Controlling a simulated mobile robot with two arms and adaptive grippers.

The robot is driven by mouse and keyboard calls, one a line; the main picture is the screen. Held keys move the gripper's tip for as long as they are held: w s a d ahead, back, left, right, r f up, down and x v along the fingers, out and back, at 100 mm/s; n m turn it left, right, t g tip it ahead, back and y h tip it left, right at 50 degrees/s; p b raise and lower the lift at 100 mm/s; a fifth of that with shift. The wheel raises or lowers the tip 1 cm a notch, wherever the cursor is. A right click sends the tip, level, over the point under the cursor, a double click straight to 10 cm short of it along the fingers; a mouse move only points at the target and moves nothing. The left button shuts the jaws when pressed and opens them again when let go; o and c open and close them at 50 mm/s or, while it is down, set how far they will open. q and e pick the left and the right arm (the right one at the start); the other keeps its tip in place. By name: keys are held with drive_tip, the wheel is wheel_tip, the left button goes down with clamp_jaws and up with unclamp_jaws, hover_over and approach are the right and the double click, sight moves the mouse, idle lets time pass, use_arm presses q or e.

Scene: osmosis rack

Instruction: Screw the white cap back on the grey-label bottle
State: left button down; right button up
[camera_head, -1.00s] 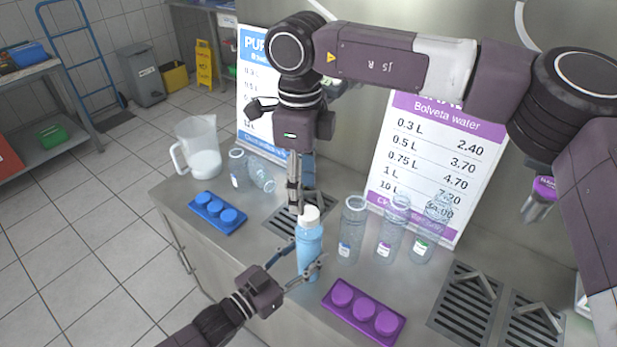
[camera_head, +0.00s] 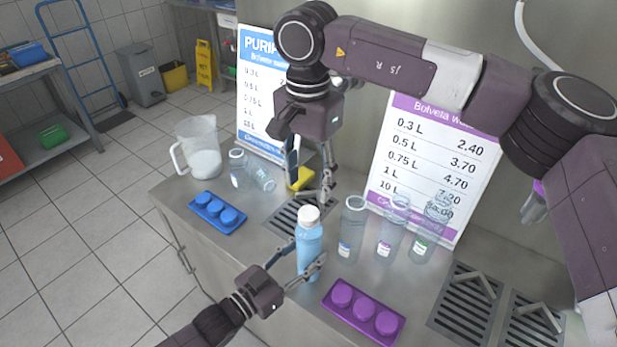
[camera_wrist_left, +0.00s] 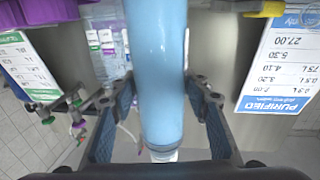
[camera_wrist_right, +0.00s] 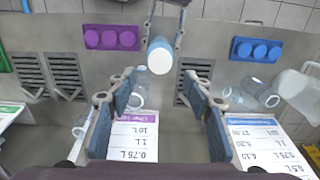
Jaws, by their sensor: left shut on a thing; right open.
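A bottle of blue liquid (camera_head: 309,252) stands upright on the steel counter, with the white cap (camera_head: 308,215) on its top. I cannot make out its label. My left gripper (camera_head: 306,262) is shut around the bottle's body, which also fills the middle of the left wrist view (camera_wrist_left: 160,70). My right gripper (camera_head: 310,178) is open and empty, above and behind the cap, apart from it. In the right wrist view the white cap (camera_wrist_right: 160,60) shows beyond the gap between the open fingers.
Purple caps in a purple holder (camera_head: 340,312) lie right of the bottle, blue caps in a blue holder (camera_head: 235,228) left. Several clear bottles (camera_head: 353,225), a jug (camera_head: 200,150), a yellow object (camera_head: 301,178), drain grates (camera_head: 462,305) and two price signs (camera_head: 430,165) surround the spot.

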sight(309, 213)
drive_tip(key=shift+f, duration=4.05)
drive_tip(key=c, duration=1.2)
drive_tip(key=shift+c, duration=0.2)
